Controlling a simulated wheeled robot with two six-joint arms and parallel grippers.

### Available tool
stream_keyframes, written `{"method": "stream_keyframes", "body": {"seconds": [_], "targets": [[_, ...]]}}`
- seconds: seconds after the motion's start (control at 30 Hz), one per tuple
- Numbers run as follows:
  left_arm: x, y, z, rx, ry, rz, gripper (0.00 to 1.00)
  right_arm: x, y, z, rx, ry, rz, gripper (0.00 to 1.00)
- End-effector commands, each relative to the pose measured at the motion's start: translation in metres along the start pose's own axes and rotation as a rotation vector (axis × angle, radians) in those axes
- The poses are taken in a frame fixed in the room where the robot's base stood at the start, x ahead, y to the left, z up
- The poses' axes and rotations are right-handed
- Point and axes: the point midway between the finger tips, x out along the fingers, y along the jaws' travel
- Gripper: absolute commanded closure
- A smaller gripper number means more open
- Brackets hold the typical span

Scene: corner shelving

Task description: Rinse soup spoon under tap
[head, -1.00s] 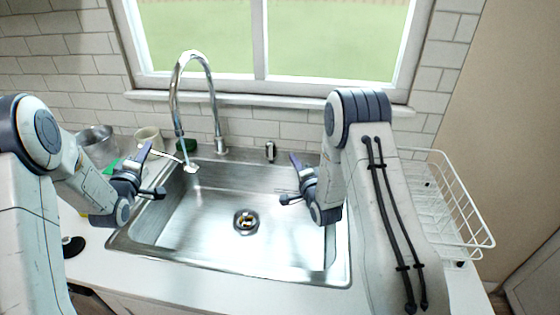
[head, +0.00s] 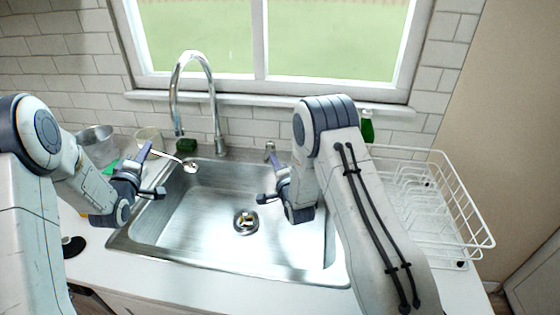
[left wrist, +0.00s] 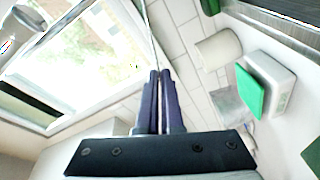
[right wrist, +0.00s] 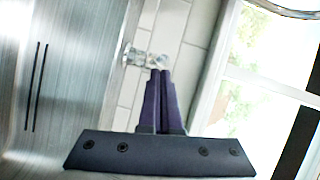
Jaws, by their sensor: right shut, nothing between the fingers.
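The soup spoon (head: 190,166) is held level over the left back of the sink (head: 205,215), its bowl below the spout. My left gripper (head: 148,148) is shut on its handle; the thin handle also shows between the fingertips in the left wrist view (left wrist: 150,40). The chrome tap (head: 217,125) arches over the sink's back left. No water stream shows from its spout. The tap lever (head: 270,149) stands behind the sink. My right gripper (head: 270,157) is shut and empty, its tips close to the lever (right wrist: 147,58); I cannot tell if they touch.
A white wire dish rack (head: 465,205) stands right of the sink, with a green bottle (head: 367,128) behind my right arm. Glass (head: 95,140) and a pale cup (head: 148,136) stand at the back left. The sink basin is clear around the drain (head: 246,220).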

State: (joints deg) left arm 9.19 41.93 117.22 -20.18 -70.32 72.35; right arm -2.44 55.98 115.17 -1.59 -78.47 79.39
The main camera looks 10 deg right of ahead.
Motion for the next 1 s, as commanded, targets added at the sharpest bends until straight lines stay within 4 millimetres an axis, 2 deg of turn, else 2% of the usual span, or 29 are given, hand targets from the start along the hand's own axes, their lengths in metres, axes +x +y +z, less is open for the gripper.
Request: {"method": "stream_keyframes", "body": {"seconds": [0.07, 0.4, 0.53, 0.67, 0.7, 0.77, 1.0], "targets": [[0.000, 0.000, 0.000, 0.000, 0.000, 0.000, 1.00, 0.002, -0.002, 0.009, -0.001, -0.004, 0.000, 1.00], [0.000, 0.000, -0.001, 0.000, 0.001, 0.000, 1.00, 0.001, -0.002, 0.010, -0.001, -0.007, -0.001, 1.00], [0.000, 0.000, 0.000, 0.000, 0.000, 0.000, 1.00, -0.003, -0.002, -0.002, -0.001, -0.002, 0.001, 1.00], [0.000, 0.000, 0.000, 0.000, 0.000, 0.001, 1.00, -0.013, -0.001, -0.027, 0.000, 0.008, 0.001, 1.00], [0.000, 0.000, 0.000, 0.000, 0.000, 0.000, 1.00, -0.018, -0.001, -0.035, 0.001, 0.009, 0.003, 1.00], [0.000, 0.000, 0.000, 0.000, 0.000, 0.000, 1.00, -0.033, -0.001, -0.026, 0.001, 0.000, 0.005, 1.00], [0.000, 0.000, 0.000, 0.000, 0.000, 0.000, 1.00, -0.085, -0.003, -0.016, 0.000, 0.002, 0.005, 1.00]]}}
